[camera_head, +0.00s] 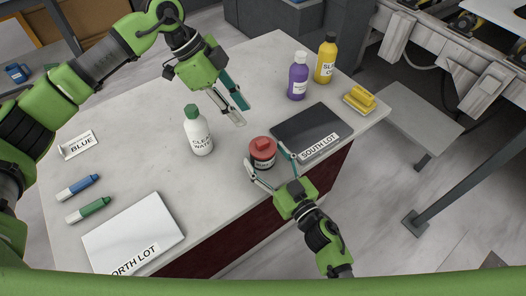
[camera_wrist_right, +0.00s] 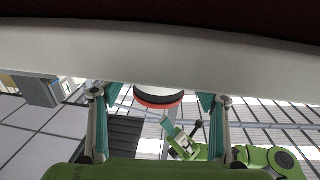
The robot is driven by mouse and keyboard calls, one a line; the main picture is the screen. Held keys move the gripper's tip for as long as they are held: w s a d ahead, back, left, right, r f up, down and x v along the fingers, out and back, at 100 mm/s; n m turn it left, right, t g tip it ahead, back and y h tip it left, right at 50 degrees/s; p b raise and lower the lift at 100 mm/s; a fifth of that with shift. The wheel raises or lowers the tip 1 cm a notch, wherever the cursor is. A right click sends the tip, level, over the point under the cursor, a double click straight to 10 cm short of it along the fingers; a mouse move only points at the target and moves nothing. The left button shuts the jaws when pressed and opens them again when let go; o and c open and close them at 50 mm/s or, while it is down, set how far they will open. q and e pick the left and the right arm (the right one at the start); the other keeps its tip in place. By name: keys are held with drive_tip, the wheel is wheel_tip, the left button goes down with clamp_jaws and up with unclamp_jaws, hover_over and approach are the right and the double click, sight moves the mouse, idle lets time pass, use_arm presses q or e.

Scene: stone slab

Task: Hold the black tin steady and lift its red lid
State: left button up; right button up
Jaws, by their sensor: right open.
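The black tin (camera_head: 263,162) with its red lid (camera_head: 262,146) stands upright near the slab's front edge. My right gripper (camera_head: 267,157) is open, with one finger on each side of the tin. In the right wrist view, the tin (camera_wrist_right: 157,90) and the red lid (camera_wrist_right: 155,105) show between the spread fingers, with gaps on both sides. My left gripper (camera_head: 242,112) is above the slab, up and left of the tin, with its fingers apart and nothing between them. The tin's lower part is partly hidden in the wrist view.
A white water bottle (camera_head: 199,136) stands left of the tin. The dark South Lot panel (camera_head: 305,125) lies close on the right. Markers (camera_head: 77,187) and a white panel (camera_head: 135,230) lie left.

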drive_tip(key=shift+x, duration=1.15)
drive_tip(key=c, duration=1.7)
